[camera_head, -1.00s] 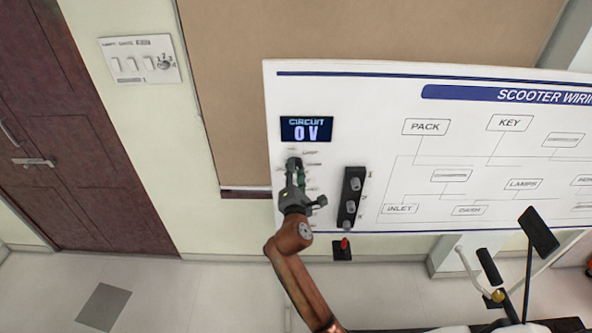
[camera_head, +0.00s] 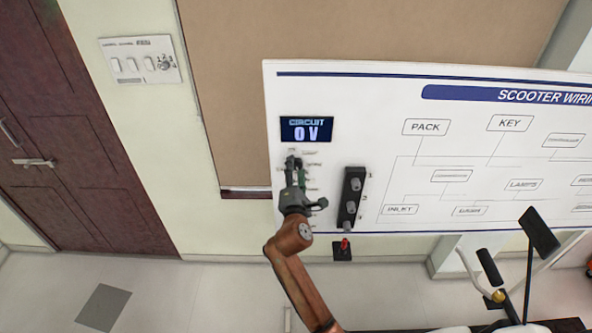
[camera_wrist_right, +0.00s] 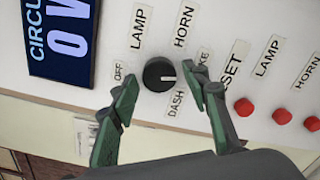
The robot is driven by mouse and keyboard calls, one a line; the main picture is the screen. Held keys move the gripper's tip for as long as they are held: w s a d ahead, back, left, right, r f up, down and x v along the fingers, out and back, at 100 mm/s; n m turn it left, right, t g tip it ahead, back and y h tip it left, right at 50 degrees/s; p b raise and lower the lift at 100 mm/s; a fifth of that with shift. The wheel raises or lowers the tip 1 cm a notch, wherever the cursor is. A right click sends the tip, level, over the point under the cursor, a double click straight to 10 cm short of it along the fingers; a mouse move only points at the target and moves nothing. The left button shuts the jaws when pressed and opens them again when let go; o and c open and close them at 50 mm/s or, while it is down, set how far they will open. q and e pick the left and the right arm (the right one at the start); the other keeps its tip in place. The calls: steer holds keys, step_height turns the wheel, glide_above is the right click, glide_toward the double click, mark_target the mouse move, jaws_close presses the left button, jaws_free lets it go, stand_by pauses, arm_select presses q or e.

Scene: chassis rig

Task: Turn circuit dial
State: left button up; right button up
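The circuit dial (camera_wrist_right: 160,74) is a round black knob on the white board, with a short white mark pointing right in the right wrist view. Labels OFF, LAMP, HORN and DASH surround it, and another is partly hidden by a finger. My right gripper (camera_wrist_right: 165,94) is open, with one green-grey finger on each side of the dial's lower part. I cannot tell whether the fingers touch it. In the head view my right gripper (camera_head: 296,170) is at the board and hides the dial. The circuit display (camera_head: 306,129) above reads 0 V. My left gripper is not in view.
Several red buttons (camera_wrist_right: 244,107) sit right of the dial in the wrist view. A black switch strip (camera_head: 352,199) is right of my gripper on the board. A wall switch panel (camera_head: 140,60) is at the upper left. Scooter parts (camera_head: 490,268) stand at the lower right.

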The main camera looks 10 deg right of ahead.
steer(key=shift+o, duration=0.2)
steer(key=shift+s, duration=0.1)
steer(key=v, duration=0.7)
steer(key=shift+s, duration=0.2)
